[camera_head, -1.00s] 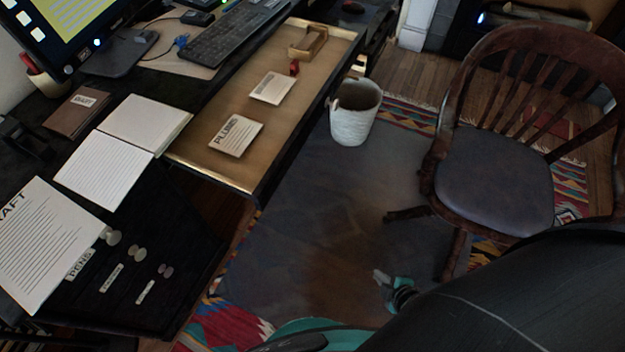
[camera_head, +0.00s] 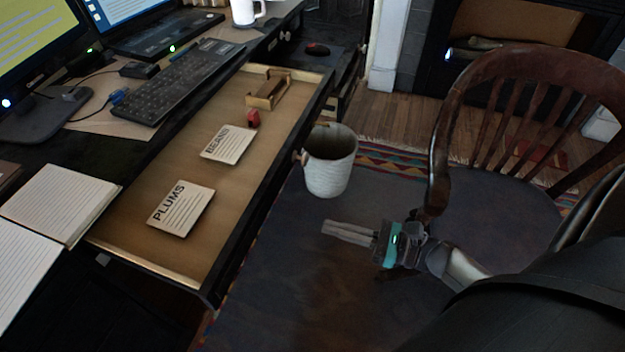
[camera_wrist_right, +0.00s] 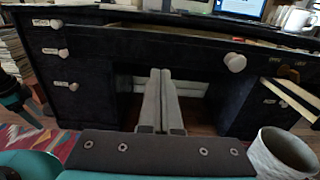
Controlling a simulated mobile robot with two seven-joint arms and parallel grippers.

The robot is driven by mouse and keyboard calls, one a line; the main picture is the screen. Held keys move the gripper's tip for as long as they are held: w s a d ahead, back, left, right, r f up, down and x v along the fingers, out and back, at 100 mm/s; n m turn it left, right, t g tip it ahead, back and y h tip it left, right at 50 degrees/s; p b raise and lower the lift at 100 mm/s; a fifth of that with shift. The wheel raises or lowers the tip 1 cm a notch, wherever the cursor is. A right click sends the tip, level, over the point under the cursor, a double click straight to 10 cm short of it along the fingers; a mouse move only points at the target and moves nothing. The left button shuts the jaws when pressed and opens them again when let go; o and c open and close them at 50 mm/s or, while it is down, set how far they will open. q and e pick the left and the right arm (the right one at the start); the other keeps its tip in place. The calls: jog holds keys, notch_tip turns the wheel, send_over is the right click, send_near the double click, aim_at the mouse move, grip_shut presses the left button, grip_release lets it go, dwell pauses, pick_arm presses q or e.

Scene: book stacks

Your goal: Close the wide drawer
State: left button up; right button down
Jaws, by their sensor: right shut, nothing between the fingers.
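The wide drawer (camera_head: 222,218) is pulled out from under the desk top in the head view. It holds a PLUMS card (camera_head: 181,208), a BEANS card (camera_head: 228,145), a small red item (camera_head: 253,118) and a wooden holder (camera_head: 268,90). In the right wrist view its dark front (camera_wrist_right: 190,39) spans the desk above the knee space, with a pale round knob (camera_wrist_right: 235,62). My right gripper (camera_head: 326,227) is shut and empty, apart from the drawer, out over the floor in front of it. It also shows in the right wrist view (camera_wrist_right: 161,72).
A white woven bin (camera_head: 329,172) stands on the floor between the drawer and a wooden chair (camera_head: 500,190). An open notebook (camera_head: 62,203) lies left of the drawer. A keyboard (camera_head: 185,82) and a white mug (camera_head: 246,12) are on the desk.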

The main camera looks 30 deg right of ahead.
jog(key=b, duration=0.1)
send_near(263, 206)
jog(key=x, duration=0.5)
jog(key=shift+w+a+f, duration=0.15)
jog(key=shift+w, duration=0.05)
jog(key=shift+w+a, duration=0.45)
jog(key=shift+w, duration=0.05)
pick_arm(q)
jog(key=shift+w+d+r, duration=0.3)
jog(key=shift+r, duration=0.2)
jog(key=shift+w+d+r, duration=0.25)
jog(key=shift+w+r, duration=0.05)
jog(key=shift+r, duration=0.15)
pick_arm(e)
jog(key=shift+w, duration=0.1)
